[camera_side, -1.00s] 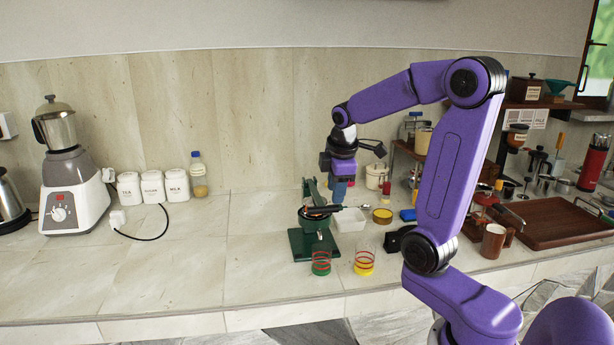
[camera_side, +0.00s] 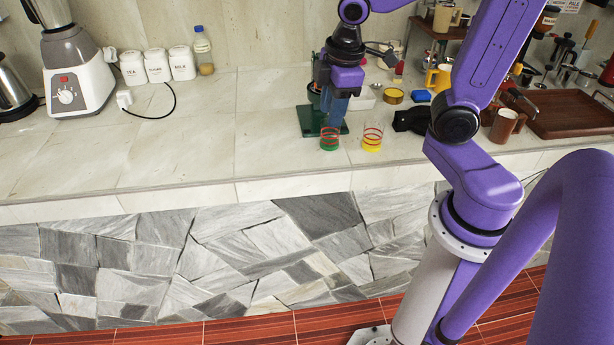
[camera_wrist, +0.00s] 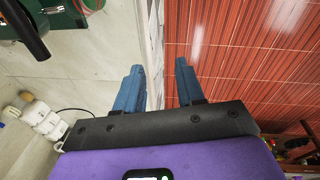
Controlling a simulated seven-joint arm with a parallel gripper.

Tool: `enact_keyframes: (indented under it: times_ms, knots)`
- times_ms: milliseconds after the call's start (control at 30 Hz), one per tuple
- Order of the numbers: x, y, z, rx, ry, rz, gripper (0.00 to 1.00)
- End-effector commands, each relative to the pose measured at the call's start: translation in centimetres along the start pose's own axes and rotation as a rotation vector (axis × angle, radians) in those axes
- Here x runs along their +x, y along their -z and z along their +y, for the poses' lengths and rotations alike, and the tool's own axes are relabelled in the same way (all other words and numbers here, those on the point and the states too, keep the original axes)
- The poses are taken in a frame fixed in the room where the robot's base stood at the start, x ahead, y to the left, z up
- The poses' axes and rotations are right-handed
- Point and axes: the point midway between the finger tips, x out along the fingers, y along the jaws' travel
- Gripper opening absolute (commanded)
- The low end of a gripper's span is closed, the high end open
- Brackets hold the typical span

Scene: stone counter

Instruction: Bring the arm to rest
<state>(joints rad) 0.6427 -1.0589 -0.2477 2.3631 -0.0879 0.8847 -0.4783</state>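My gripper (camera_side: 336,108) hangs from my purple arm over the front part of the counter in the side view, in front of the green stand (camera_side: 308,122). In the wrist view its two blue fingers (camera_wrist: 160,85) stand well apart with nothing between them, so it is open and empty. The fingers straddle the view of the counter's front edge, with the floor beyond. In the side view the gripper hides much of the green stand.
A green-based glass (camera_side: 330,139) and a yellow-based glass (camera_side: 373,138) stand close to the gripper near the counter edge. A brown tray (camera_side: 572,113) and a mug (camera_side: 503,126) are to the right. The counter left of the stand (camera_side: 215,140) is clear.

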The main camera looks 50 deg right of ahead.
Motion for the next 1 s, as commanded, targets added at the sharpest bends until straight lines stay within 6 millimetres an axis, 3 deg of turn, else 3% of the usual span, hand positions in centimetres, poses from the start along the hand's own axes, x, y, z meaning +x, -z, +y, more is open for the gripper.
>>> enact_keyframes:
  times_ms: [267,600,800,1000]
  knots:
    - [0.1,-0.5,-6.7,-0.064,0.067,-0.003,0.38]
    - [0.1,-3.4,-13.8,-0.128,0.127,-0.033,0.38]
    - [0.0,-4.7,-15.7,-0.148,0.139,-0.047,0.38]
    - [0.0,-4.9,-16.0,-0.149,0.142,-0.05,0.38]
